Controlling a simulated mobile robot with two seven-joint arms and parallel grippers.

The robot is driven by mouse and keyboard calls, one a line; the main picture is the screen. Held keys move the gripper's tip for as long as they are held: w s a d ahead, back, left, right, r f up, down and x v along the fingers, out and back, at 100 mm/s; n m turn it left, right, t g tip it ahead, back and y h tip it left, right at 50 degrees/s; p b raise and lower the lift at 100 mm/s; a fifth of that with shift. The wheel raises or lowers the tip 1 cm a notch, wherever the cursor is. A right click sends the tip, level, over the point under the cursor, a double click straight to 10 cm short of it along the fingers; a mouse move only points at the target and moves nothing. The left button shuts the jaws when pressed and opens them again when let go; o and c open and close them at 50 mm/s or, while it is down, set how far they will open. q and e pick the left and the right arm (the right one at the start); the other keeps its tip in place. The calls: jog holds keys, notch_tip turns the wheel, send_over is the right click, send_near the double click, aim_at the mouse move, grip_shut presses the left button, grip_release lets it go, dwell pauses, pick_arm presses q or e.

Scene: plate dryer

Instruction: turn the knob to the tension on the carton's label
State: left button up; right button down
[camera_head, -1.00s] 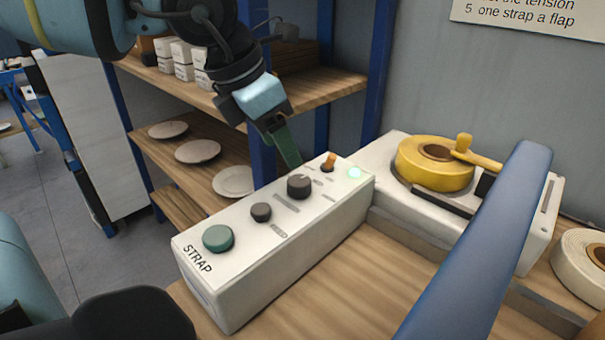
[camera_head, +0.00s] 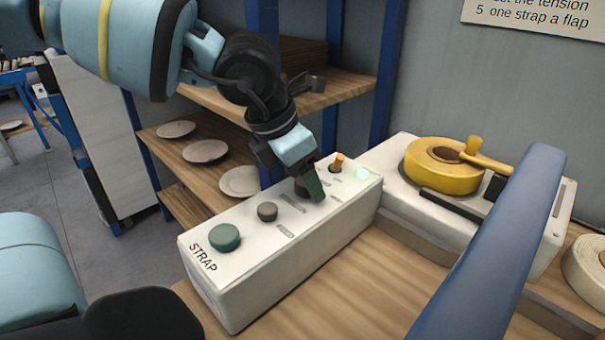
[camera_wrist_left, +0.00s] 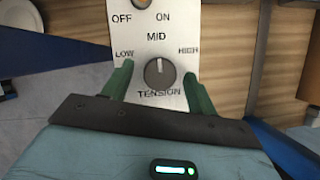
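The tension knob (camera_wrist_left: 160,73) is dark and round, on the white strap control box (camera_head: 290,255). In the left wrist view its white mark points up, toward MID, with LOW at left and HIGH at right. My left gripper (camera_wrist_left: 158,82) is open, with one green finger on each side of the knob; I cannot tell whether they touch it. In the head view the left gripper (camera_head: 309,187) comes down over the knob and hides most of it. The carton and its label are not in view. My right gripper is not in view.
A yellow reel (camera_head: 441,166) stands behind at right. A blue bar (camera_head: 490,245) crosses the right foreground.

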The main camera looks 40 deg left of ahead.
pick_arm(q)
jog(key=c, duration=0.9)
jog(key=shift+m+h+b, duration=0.4)
jog(key=shift+m, duration=0.8)
jog(key=m, duration=0.1)
jog(key=m+g+h, duration=0.1)
jog(key=shift+w+a+m+b, duration=0.15)
jog(key=shift+m+b, duration=0.15)
jog(key=shift+b, duration=0.05)
jog(key=m+g, duration=0.1)
jog(key=m, duration=0.1)
jog(key=m+h+b, duration=0.1)
jog(key=m, duration=0.2)
jog(key=shift+w+g, duration=0.1)
jog(key=shift+g, duration=0.3)
jog(key=shift+m+g+b, duration=0.4)
jog(key=shift+m+b, duration=0.05)
jog(key=shift+m, duration=0.35)
